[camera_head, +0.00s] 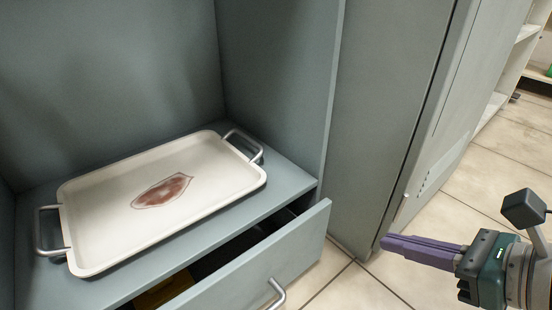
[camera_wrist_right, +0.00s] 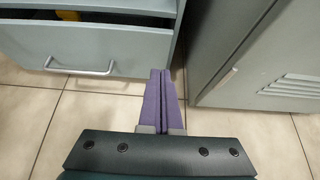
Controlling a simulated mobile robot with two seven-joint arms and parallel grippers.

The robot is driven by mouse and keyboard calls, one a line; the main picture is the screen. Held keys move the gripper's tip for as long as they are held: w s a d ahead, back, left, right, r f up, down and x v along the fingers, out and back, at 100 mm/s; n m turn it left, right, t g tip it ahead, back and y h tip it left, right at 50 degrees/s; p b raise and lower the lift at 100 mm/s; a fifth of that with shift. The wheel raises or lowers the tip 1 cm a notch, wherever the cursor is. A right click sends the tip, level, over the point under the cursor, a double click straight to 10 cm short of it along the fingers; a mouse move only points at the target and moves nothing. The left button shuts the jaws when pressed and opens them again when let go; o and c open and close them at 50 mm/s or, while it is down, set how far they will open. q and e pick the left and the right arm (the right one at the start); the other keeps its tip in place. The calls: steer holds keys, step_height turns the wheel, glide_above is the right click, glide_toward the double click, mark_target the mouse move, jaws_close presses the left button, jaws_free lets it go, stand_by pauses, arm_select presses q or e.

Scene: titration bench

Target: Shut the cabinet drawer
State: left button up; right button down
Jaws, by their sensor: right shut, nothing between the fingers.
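The cabinet drawer (camera_head: 262,262) is grey-blue and stands partly open under the shelf, with a dark gap behind its front. Its metal handle (camera_head: 276,294) is at the bottom edge of the head view. In the right wrist view the drawer front (camera_wrist_right: 120,48) and its whole handle (camera_wrist_right: 80,68) show at the upper left. My right gripper (camera_head: 386,242) has purple fingers, is shut and empty, and is apart from the drawer, to the right of its front. In the right wrist view the fingertips (camera_wrist_right: 160,72) appear near the drawer's right end. My left gripper is not in view.
A white tray (camera_head: 100,195) with metal handles and a reddish-brown mark rests on the shelf (camera_head: 290,180) above the drawer. Something yellow (camera_head: 160,293) lies inside the drawer. A tall grey cabinet (camera_head: 385,110) stands to the right. The tiled floor (camera_head: 490,170) is clear beyond it.

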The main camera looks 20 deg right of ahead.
steer(key=b, duration=0.1)
glide_toward(320, 216)
step_height(320, 216, down, 3)
steer(key=w, duration=0.2)
steer(key=shift+w+a, duration=0.6)
steer(key=shift+w, duration=0.4)
steer(key=shift+w+a, duration=0.15)
steer(key=shift+w, duration=0.4)
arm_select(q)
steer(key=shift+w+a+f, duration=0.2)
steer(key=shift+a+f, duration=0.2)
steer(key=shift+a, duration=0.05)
arm_select(e)
steer(key=shift+w+a+f, duration=0.1)
